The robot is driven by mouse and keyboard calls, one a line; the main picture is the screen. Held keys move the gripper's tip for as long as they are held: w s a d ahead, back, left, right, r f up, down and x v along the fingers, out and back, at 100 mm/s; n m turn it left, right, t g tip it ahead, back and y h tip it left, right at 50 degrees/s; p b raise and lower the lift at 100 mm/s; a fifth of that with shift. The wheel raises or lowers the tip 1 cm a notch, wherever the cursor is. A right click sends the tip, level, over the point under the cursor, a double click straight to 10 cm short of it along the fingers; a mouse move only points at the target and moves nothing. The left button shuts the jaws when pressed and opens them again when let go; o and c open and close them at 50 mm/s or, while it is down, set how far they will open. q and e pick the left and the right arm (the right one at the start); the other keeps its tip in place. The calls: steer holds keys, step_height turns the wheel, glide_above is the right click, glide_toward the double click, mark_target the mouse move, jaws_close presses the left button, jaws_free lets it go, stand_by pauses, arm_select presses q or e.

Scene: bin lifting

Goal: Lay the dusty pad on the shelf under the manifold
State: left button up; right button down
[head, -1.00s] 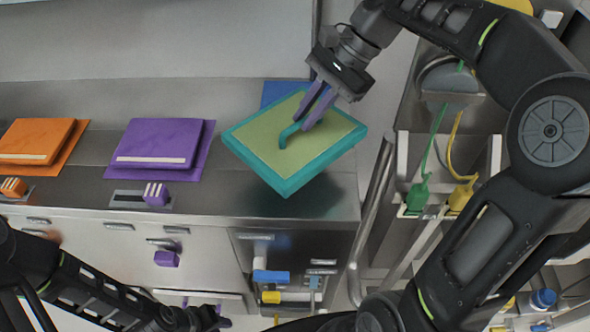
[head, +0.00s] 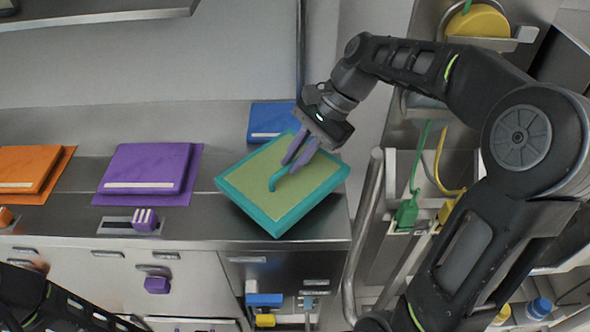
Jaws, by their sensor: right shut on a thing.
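A square pad (head: 328,188) with teal edges and a dull yellow-green top hangs over the right end of the steel counter, slightly tilted. My right gripper (head: 288,176) is shut on the teal handle (head: 291,186) on its top. I cannot tell whether the pad's underside touches the counter. My left arm shows only at the bottom left; its gripper is out of the frame. Below the counter's right end are fittings with blue (head: 265,300) and yellow parts; I cannot tell whether these are the manifold.
A purple pad (head: 150,166), an orange pad (head: 25,166) and a blue pad (head: 272,118) lie along the counter (head: 190,220). A steel shelf edge (head: 110,14) is at the top left. A vertical rail (head: 362,235) and green and yellow cabled plugs stand to the right.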

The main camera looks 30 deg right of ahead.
steer(key=shift+f, duration=1.85)
steer(key=c, duration=1.5)
jaws_free()
steer(key=shift+o, duration=0.2)
steer(key=shift+r, duration=0.1)
steer(key=v, duration=0.8)
steer(key=shift+d, duration=0.1)
steer(key=p+v, duration=0.3)
steer(key=shift+s+d+r, duration=0.1)
steer(key=shift+d+r, duration=0.1)
steer(key=shift+r, duration=0.15)
